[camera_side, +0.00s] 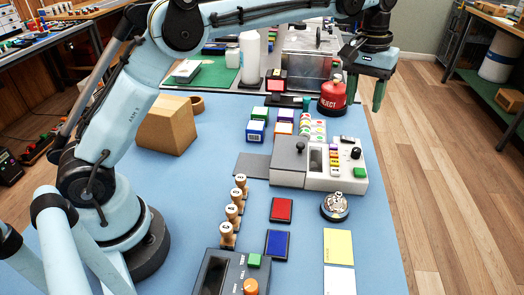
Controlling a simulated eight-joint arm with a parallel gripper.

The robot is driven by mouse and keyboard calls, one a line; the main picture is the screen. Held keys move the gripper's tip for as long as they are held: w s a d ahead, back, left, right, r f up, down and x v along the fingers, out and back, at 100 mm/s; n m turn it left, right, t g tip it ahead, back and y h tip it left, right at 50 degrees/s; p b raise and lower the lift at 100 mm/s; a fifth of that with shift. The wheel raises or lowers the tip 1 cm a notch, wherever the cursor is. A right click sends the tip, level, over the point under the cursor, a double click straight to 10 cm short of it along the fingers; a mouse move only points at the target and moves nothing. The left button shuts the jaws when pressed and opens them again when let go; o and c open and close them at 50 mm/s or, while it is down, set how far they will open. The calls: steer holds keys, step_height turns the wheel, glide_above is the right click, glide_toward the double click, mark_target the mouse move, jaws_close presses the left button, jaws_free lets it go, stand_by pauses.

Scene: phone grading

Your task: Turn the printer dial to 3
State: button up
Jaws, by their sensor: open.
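The printer (318,182) is a white and grey box right of the middle of the blue table. It has a dark window, a column of coloured keys and a green button. A black dial (356,153) sits at its right end; its numbers and setting are too small to read. My gripper (366,91) has green fingers and is open and empty. It hangs at the upper right, above the dial in the picture and apart from the printer. Its fingers are beside the red REJECT container (333,98); I cannot tell the gap in depth.
Small coloured boxes (257,131) stand behind the printer. A row of wooden stamps (232,214), a red pad (281,210), a blue pad (277,244) and a silver bell (335,205) are in front. A cardboard box (167,124) stands left. The table's right edge is close to the dial.

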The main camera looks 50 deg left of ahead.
mark_target(357, 149)
steer(key=f, duration=0.8)
steer(key=d+f, duration=0.1)
steer(key=f, duration=0.4)
steer(key=shift+w, duration=0.35)
jaws_close()
